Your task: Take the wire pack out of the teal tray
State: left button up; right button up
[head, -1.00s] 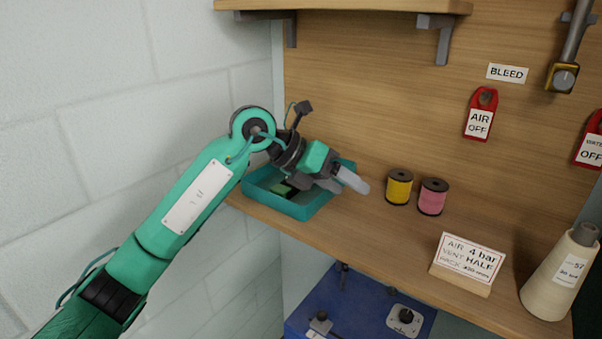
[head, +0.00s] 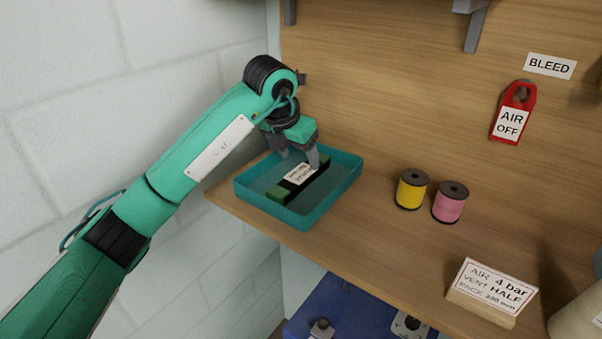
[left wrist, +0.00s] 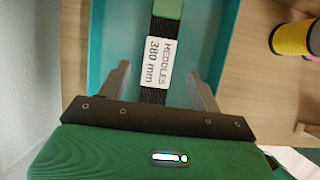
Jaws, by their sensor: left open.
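The teal tray (head: 335,192) sits on the wooden shelf near its left end. Inside it lies a dark wire pack with green ends (head: 290,189) and a white label, which in the left wrist view reads "HEDDLES 380 mm" (left wrist: 158,62). My left gripper (head: 300,160) is just above the pack and points down at it. In the left wrist view the gripper's fingers (left wrist: 158,88) are open, one on each side of the pack and apart from it. The left gripper hides part of the pack's far end in the head view. My right gripper is not in view.
A yellow spool (head: 411,190) and a pink spool (head: 450,203) stand right of the tray. A sign block (head: 490,293) and a cream cone (head: 583,318) are further right. A red AIR OFF tag (head: 511,113) hangs on the back panel. Bare shelf lies between tray and spools.

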aim_at(300, 172)
pick_arm(q)
jog(key=shift+f+p, duration=0.55)
jog(key=shift+f, duration=0.15)
jog(key=p+x, duration=0.1)
jog(key=x, duration=0.2)
jog(key=shift+a+f, duration=0.15)
jog(key=shift+a, duration=0.05)
jog(key=shift+d+f, duration=0.15)
jog(key=shift+f, duration=0.3)
jog(key=shift+w, duration=0.1)
jog(key=c, duration=1.4)
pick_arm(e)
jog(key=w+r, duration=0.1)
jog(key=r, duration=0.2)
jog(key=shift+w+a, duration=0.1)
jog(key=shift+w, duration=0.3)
